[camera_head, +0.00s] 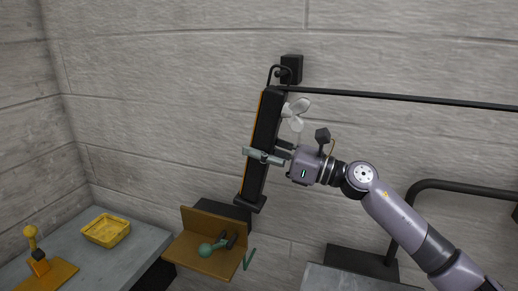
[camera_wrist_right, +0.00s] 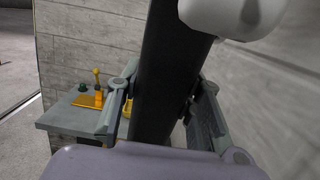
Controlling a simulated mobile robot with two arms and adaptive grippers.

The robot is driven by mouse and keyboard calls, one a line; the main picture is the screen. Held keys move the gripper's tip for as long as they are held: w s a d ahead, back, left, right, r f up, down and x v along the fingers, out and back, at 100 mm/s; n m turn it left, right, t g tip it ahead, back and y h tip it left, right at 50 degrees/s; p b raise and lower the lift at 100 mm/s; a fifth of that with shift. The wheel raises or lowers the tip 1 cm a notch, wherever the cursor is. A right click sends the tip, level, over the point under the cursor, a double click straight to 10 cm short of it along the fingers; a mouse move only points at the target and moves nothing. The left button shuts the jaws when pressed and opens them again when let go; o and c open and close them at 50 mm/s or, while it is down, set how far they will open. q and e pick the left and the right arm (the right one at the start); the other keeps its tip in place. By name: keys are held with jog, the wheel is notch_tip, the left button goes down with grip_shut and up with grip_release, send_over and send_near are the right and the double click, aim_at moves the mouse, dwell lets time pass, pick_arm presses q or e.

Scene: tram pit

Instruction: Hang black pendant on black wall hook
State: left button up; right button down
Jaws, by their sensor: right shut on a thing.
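The black pendant (camera_head: 266,125) is a long dark bar with an orange edge, a thin loop at its top and a wider foot. It hangs slightly tilted in front of the wall. The black wall hook (camera_head: 291,66) is a dark block on the wall just above and right of the pendant's top. The loop overlaps the hook's front; I cannot tell whether it is caught on it. My right gripper (camera_head: 266,156) is shut around the pendant's middle; the pendant (camera_wrist_right: 167,75) fills the centre of the wrist view between the fingers. My left gripper is not in view.
A white bladed thing (camera_head: 297,112) is right beside the pendant's upper part. A black rail (camera_head: 400,97) runs right along the wall.

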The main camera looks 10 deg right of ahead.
jog(key=shift+r, duration=0.15)
jog(key=c, duration=1)
grip_release()
jog(key=shift+s, duration=0.1)
jog(key=shift+c, duration=0.2)
jog(key=shift+f, duration=0.2)
jog(key=v, duration=1.2)
